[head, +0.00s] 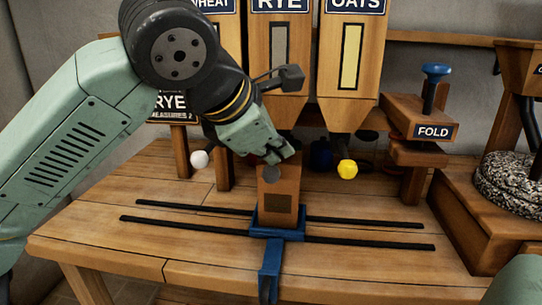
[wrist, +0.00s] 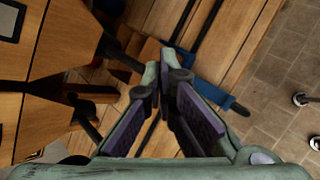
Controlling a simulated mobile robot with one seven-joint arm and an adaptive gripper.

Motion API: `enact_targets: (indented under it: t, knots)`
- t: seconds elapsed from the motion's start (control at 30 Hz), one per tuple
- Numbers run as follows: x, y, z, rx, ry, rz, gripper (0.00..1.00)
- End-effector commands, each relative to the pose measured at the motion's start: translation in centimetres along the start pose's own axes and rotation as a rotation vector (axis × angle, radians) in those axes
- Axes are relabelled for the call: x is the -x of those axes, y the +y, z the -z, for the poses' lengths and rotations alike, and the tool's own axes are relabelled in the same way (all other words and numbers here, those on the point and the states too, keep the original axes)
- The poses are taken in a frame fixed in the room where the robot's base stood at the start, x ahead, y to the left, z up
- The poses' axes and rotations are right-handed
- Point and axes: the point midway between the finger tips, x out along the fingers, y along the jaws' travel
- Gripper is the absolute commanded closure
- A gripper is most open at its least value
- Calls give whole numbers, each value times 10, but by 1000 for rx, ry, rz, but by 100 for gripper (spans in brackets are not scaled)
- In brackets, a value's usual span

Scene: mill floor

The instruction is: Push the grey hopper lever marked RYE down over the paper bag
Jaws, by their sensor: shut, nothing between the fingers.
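The RYE hopper (head: 280,60) stands in the middle of the row in the head view. Its grey lever knob (head: 272,174) shows just below my gripper (head: 284,154), in front of the upper part of the brown paper bag (head: 279,200). The bag stands upright in a blue carriage (head: 270,240) under the RYE hopper. My gripper is shut and empty, pointing down close above the knob; I cannot tell whether they touch. The lever's arm is hidden behind my gripper. In the wrist view my closed fingers (wrist: 166,75) hide the knob, and the blue carriage (wrist: 212,85) shows beyond them.
A white knob (head: 199,159) is left and a yellow knob (head: 347,169) right of the bag. Two dark rails (head: 370,241) cross the table. A FOLD station (head: 420,130) with a blue-topped handle stands at right. The table's front left (head: 130,245) is clear.

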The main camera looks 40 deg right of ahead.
Motion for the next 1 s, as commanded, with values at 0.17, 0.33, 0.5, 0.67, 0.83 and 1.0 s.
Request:
enact_targets:
  t: [0.17, 0.33, 0.5, 0.67, 0.83, 1.0]
  knots:
    - [-2, -2, 2, 0, 1, 1, 100]
    - [-4, -3, 3, 0, 1, 1, 100]
    - [-5, -4, 4, 0, 1, 1, 100]
    - [-6, -5, 5, 0, 1, 1, 100]
    - [-8, -6, 6, 0, 2, 1, 100]
    - [-9, -7, 7, 0, 2, 1, 100]
